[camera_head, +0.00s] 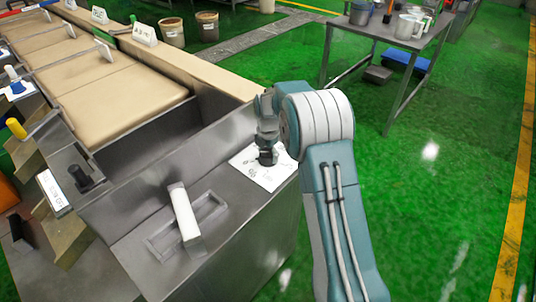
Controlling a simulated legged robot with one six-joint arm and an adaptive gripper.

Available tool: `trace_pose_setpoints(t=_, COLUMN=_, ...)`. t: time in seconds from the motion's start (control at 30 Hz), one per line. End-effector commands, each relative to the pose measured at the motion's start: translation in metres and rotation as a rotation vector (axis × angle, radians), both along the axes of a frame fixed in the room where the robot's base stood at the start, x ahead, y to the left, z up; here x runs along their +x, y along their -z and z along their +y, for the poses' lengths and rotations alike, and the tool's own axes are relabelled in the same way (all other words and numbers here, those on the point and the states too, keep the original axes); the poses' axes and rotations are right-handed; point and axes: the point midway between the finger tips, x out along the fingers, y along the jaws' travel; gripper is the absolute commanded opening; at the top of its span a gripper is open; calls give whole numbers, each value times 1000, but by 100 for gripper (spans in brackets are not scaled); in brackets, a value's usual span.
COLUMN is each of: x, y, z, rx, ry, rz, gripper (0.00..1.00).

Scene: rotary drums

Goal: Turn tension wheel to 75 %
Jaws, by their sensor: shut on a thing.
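My gripper (266,146) points down at the right end of the metal machine top, over a white marked sheet (262,172). It is shut on a small dark knob (267,158) at the sheet, which appears to be the tension wheel. The fingers hide most of the knob, and I cannot read its setting or the marks on the sheet.
A white-handled lever (184,212) stands in a slotted recess left of the sheet. Another black knob (82,178) sits further left. Tan drum covers (120,95) lie behind. A metal table (385,30) with jugs stands at the back right. Green floor to the right is clear.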

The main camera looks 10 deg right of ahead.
Motion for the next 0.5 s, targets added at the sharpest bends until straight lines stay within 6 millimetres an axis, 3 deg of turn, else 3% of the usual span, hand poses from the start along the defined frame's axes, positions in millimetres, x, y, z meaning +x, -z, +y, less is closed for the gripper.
trace_pose_setpoints(t=0.5, x=1, y=2, z=1, rx=1, ry=483, rz=-4, gripper=35)
